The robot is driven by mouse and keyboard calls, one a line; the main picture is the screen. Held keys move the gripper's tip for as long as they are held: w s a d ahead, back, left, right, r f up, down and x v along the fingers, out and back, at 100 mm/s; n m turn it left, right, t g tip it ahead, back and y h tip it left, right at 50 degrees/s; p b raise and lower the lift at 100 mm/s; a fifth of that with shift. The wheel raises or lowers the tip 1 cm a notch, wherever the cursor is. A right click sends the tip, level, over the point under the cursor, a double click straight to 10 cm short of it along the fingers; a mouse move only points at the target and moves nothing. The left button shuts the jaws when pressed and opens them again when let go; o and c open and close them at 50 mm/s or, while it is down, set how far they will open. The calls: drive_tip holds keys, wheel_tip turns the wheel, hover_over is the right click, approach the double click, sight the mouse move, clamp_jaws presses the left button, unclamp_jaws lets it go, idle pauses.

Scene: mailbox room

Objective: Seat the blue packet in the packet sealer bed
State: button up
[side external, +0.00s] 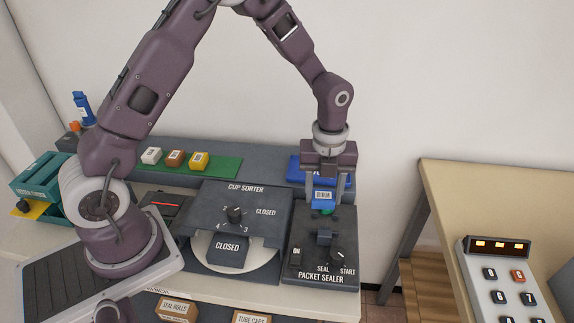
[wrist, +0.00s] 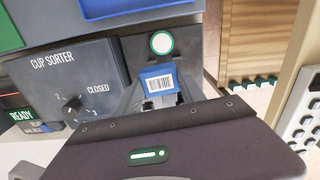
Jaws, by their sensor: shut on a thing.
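The small blue packet (side external: 323,197) with a white label is between the fingers of my gripper (side external: 323,203), which is shut on it. In the wrist view the packet (wrist: 172,72) shows its barcode label facing the camera. The packet sealer (side external: 295,262) is a dark unit with a raised block, a knob and START and SEAL marks. The packet is over the sealer's back part; I cannot tell whether it touches. A green spot (side external: 327,212) shows just below it. The bed itself is mostly hidden by the packet and gripper.
The cup sorter (side external: 256,200) stands left of the sealer. A blue tray (side external: 298,170) lies behind the sealer. A green mat (side external: 225,165) with several small boxes is at the back left. A separate table (side external: 480,190) with a keypad (side external: 500,283) stands right, across a gap.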

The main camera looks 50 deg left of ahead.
sight(326, 208)
drive_tip(key=shift+s+d+m, duration=0.1)
drive_tip(key=shift+d+m, duration=0.2)
drive_tip(key=shift+d, duration=0.4)
drive_tip(key=shift+d+f, duration=0.2)
drive_tip(key=shift+f, duration=1.95)
drive_tip(key=shift+a+f, duration=0.1)
drive_tip(key=shift+f, duration=0.2)
drive_tip(key=shift+f, duration=0.7)
drive_tip(key=o, duration=1.7)
drive_tip(key=shift+r, duration=0.1)
